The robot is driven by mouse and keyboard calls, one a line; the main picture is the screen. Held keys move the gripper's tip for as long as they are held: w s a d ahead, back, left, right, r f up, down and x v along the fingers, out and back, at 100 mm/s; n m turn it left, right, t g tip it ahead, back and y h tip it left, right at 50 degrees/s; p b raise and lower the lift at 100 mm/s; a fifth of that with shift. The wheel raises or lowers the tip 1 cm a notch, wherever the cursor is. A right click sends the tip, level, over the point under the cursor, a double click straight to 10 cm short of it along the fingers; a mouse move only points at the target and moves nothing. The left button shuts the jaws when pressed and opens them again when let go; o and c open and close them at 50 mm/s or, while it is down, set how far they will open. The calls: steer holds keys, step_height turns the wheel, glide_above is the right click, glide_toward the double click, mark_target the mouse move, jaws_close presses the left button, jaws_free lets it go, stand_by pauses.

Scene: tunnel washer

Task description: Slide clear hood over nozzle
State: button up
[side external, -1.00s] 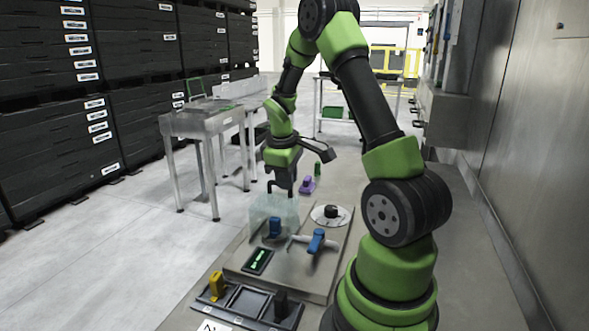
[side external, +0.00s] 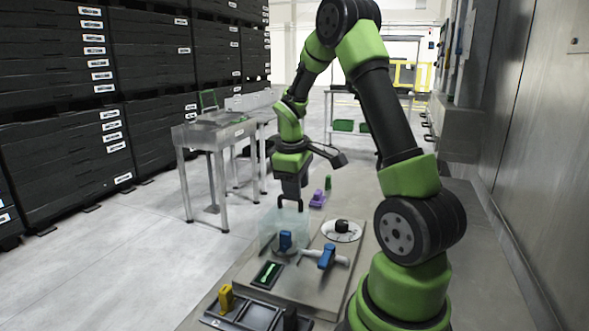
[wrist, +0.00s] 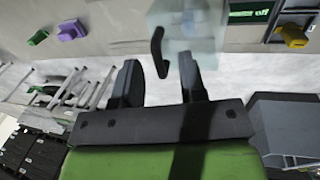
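The clear hood (side external: 269,226) is a see-through box near the far left of the grey work plate. A dark hooked handle (wrist: 157,47) stands out from it in the wrist view, where the hood (wrist: 190,28) is at the top. My gripper (side external: 291,197) is just above the hood. In the wrist view, the fingers of my gripper (wrist: 161,78) are apart, and the handle's end reaches between them without clear contact. A blue upright part (side external: 286,241) shows at the hood; I cannot tell whether it is inside or in front. No nozzle is clearly identifiable.
A blue-handled pipe fitting (side external: 327,257) and a white disc with a black knob (side external: 342,230) are right of the hood. A display (side external: 267,274) and a black tray with a yellow part (side external: 226,297) are nearer. Purple (side external: 318,198) and green (side external: 328,183) pieces stand beyond.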

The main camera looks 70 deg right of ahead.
mark_target(293, 217)
step_height(293, 217, up, 8)
steer(key=a, duration=0.1)
steer(key=shift+a+f, duration=0.2)
steer(key=shift+a, duration=0.1)
steer(key=s+a+r+m+t+y, duration=0.1)
steer(key=s+a+r+t, duration=0.1)
steer(key=a, duration=0.5)
steer(key=s+a+r+m+t+y, duration=0.1)
steer(key=s+a, duration=0.3)
steer(key=a, duration=0.4)
steer(key=s+a+r+m+t+y, duration=0.2)
steer(key=a+r+t, duration=0.1)
steer(key=a, duration=0.5)
steer(key=shift+s+r+t, duration=0.4)
steer(key=shift+t, duration=0.2)
